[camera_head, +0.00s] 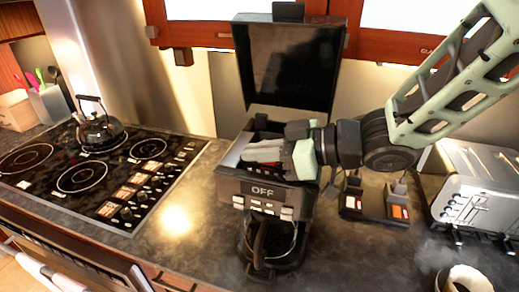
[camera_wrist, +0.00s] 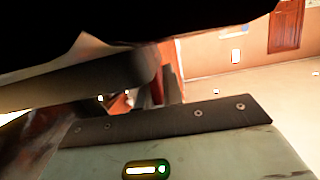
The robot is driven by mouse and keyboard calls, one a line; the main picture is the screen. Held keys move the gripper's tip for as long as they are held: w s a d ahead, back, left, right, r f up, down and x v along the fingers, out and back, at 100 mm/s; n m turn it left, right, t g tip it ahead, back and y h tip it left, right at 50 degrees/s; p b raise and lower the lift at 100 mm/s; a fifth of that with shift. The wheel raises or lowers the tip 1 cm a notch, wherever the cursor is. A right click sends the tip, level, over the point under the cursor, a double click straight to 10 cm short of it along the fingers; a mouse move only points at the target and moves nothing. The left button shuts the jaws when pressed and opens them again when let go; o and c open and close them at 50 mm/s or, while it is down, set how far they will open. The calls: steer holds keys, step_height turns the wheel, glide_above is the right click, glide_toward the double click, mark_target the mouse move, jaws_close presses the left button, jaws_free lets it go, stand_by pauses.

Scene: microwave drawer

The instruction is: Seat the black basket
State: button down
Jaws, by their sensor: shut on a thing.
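The coffee maker (camera_head: 262,190) stands on the counter with an "OFF" display on its front. Its black lid (camera_head: 288,65) is raised upright at the back. My gripper (camera_head: 262,152) reaches in from the right, low over the open top of the machine, and is shut. The black basket is mostly hidden by my gripper and the machine's rim, so I cannot tell whether it is level or fully down. In the wrist view a large dark shape (camera_wrist: 110,25) fills the top, and a grey rounded bar (camera_wrist: 85,80) lies below it; I cannot tell which part each is.
A carafe (camera_head: 270,240) sits in the coffee maker's lower front. A stovetop (camera_head: 85,172) with a kettle (camera_head: 98,128) is at left. A small black tray (camera_head: 374,197) and a silver toaster (camera_head: 475,190) stand at right. A cup (camera_head: 465,280) is at bottom right.

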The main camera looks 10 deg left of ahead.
steer(key=shift+f+b, duration=0.6)
steer(key=shift+f, duration=0.25)
steer(key=c, duration=1.5)
jaws_free()
steer(key=shift+r, duration=0.1)
steer(key=shift+o, duration=0.2)
steer(key=shift+d, duration=0.1)
steer(key=b+v, duration=0.3)
steer(key=v, duration=1.4)
steer(key=shift+d, duration=0.15)
